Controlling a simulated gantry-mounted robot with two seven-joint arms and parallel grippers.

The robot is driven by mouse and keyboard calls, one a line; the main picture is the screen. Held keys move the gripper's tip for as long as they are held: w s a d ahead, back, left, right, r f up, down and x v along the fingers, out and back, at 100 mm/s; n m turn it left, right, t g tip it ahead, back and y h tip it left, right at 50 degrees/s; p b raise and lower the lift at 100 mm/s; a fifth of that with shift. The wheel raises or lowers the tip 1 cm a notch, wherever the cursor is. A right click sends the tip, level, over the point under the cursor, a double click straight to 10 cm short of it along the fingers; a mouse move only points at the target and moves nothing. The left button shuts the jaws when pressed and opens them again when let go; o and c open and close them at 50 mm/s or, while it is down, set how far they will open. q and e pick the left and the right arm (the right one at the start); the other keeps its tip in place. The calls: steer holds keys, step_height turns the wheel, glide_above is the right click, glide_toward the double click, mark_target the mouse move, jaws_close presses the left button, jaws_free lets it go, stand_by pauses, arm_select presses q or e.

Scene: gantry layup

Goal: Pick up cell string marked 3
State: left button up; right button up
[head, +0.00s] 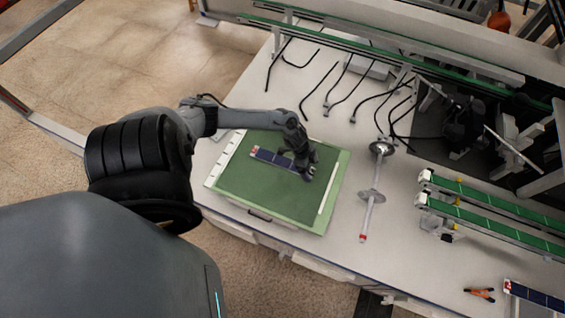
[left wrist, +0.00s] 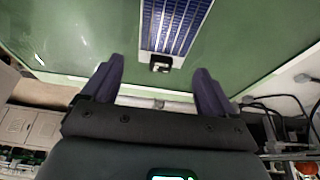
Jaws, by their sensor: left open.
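A dark blue cell string (head: 272,157) with a red-marked left end lies on the green mat (head: 240,184) of the layup tray. The mark is too small to read. My left gripper (head: 303,168) is low over the string's right end and hides part of it. In the left wrist view the open fingers (left wrist: 159,68) stand apart on either side of the line of the cell string (left wrist: 177,24), whose black end tab shows between them. Nothing is held, and contact with the mat cannot be told. My right gripper is not in view.
Another blue cell string (head: 535,297) with a red-marked end lies at the lower right, near orange-handled pliers (head: 480,294). A metal rod with discs (head: 372,196) lies right of the tray. Green rails (head: 490,205) and black cables (head: 345,82) occupy the right and back.

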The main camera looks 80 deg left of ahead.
arm_select(q)
steer(key=shift+w+d+f, duration=0.1)
steer(key=shift+w+f, duration=0.05)
steer(key=shift+f, duration=0.25)
steer(key=c, duration=1.2)
steer(key=shift+o, duration=0.2)
steer(key=shift+r, duration=0.15)
